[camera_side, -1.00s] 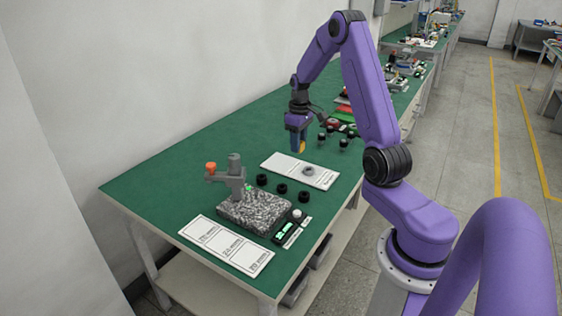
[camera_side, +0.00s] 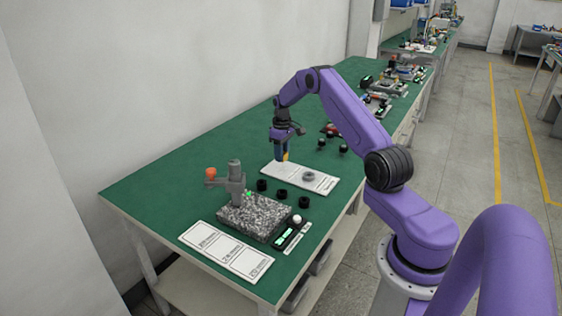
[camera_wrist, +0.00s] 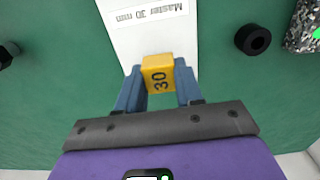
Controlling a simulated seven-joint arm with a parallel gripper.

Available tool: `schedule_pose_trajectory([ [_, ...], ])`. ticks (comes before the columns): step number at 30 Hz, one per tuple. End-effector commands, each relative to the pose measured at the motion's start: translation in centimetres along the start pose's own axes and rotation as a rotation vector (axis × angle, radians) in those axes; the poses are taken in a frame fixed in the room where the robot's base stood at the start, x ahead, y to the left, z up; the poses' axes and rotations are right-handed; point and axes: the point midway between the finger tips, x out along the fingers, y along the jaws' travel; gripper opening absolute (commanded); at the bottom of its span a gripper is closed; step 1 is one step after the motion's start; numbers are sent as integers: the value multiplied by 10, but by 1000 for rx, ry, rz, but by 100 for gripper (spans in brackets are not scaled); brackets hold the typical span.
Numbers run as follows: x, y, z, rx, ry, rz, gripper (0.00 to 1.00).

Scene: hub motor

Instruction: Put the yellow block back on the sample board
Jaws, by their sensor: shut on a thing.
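My gripper (camera_wrist: 159,88) is shut on the yellow block (camera_wrist: 158,72), which is marked 30 in the wrist view. In the side view my gripper (camera_side: 281,157) points down over the left end of a white board (camera_side: 268,172), with a bit of the yellow block (camera_side: 285,157) showing between the fingers. The white board (camera_wrist: 133,40) lies under the block in the wrist view and carries the words "Master 30 mm". A grey ring (camera_side: 308,177) sits on the board's right part. I cannot tell whether the block touches the board.
A speckled stone stand (camera_side: 254,216) with a grey post and orange knob is at the front. Several black rings (camera_side: 282,198) lie between it and the board. A white card with three fields (camera_side: 226,249) lies at the front edge. The green table left of the board is clear.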

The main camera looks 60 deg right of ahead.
Motion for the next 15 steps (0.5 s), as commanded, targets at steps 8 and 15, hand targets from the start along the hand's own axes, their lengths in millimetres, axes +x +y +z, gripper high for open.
schedule_pose_trajectory([
  [8, 9, 4, -6, 0, 0, 0, 0],
  [15, 37, 5, -7, 1, -1, -1, 0],
])
